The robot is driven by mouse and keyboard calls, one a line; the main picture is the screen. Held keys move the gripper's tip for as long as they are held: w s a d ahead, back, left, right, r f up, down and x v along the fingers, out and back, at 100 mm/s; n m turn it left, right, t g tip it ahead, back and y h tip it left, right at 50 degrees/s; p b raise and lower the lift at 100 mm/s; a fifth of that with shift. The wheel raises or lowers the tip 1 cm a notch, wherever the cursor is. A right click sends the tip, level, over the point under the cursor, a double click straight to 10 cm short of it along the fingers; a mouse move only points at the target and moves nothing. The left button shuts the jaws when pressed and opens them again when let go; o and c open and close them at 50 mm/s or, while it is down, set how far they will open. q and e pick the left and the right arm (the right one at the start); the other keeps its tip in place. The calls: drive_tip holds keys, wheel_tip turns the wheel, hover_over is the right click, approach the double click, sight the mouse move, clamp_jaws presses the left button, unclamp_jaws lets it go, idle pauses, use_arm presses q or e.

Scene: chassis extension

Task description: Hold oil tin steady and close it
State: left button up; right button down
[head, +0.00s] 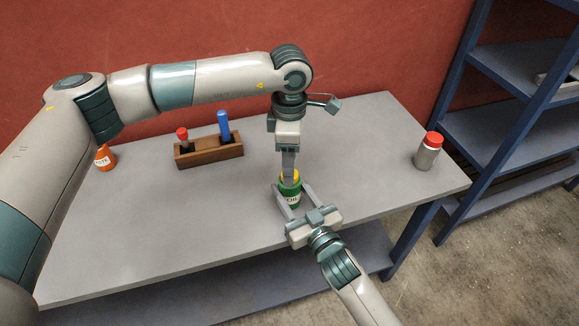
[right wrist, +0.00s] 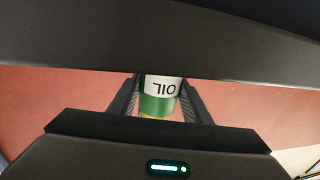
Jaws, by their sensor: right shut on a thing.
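The oil tin (head: 292,199) is green with a white OIL label and stands near the front middle of the table. A yellow part, seemingly its cap (head: 296,177), shows at its top. My right gripper (head: 294,190) comes from the front with one finger on each side of the tin and is shut on it. In the right wrist view the tin (right wrist: 159,103) sits between both fingers, its label upside down. My left gripper (head: 289,178) points straight down over the yellow top. Its fingers overlap side-on, so its opening and grip are hidden.
A wooden holder (head: 209,156) with a red-topped item (head: 182,134) and a blue one (head: 223,125) stands behind left. An orange bottle (head: 105,158) is far left. A red-lidded grey jar (head: 428,152) stands right. A blue shelf (head: 500,105) is beyond the table (head: 180,235).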

use_arm(q)
wheel_tip(320, 180, up, 10)
drive_tip(key=shift+f, duration=0.2)
use_arm(e)
drive_tip(key=c, duration=0.9)
unclamp_jaws()
use_arm(q)
drive_tip(key=shift+f+b, duration=1.55)
use_arm(e)
drive_tip(key=shift+v, duration=8.7)
drive_tip(key=shift+s, duration=0.1)
